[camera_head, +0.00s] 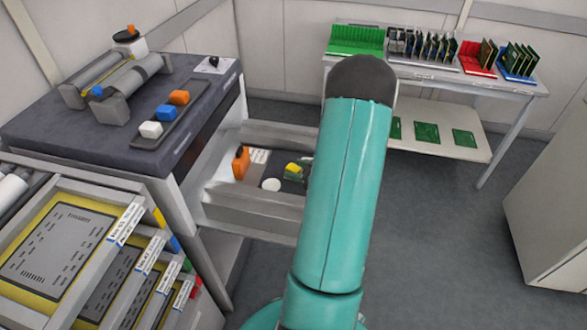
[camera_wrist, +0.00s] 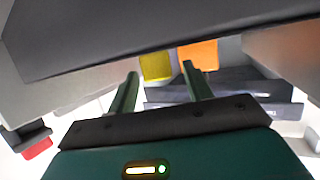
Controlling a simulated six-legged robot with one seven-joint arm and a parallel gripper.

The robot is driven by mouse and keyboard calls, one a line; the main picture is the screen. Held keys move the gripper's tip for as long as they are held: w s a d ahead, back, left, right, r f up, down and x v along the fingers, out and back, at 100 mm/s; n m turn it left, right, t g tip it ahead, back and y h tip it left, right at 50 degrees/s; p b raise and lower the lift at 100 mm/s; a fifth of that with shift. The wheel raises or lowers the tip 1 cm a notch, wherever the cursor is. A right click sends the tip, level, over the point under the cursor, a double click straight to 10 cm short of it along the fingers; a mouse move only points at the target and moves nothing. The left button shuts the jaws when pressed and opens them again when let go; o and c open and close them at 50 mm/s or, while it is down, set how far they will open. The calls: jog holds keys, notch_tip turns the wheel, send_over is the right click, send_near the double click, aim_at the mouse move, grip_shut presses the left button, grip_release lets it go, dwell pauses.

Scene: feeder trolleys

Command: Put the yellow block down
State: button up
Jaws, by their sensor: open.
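The yellow block (camera_head: 292,169) shows in the head view, low in the open drawer (camera_head: 248,220), beside my arm, with a bit of green by it. In the wrist view a yellow block (camera_wrist: 155,65) appears between the tips of my gripper (camera_wrist: 160,72), with a gap on each side. The two green fingers are spread and neither visibly touches it. I cannot tell how far it lies beyond the tips. My teal arm hides most of the gripper in the head view.
An orange piece (camera_head: 241,163) and a white disc (camera_head: 271,185) are in the drawer. The dark bench top (camera_head: 75,130) holds a tray with orange, blue and white blocks. A dark slab (camera_wrist: 100,45) crosses the wrist view close above the fingers. Open floor lies right.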

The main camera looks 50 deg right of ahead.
jog(key=v, duration=0.5)
jog(key=shift+s, duration=0.15)
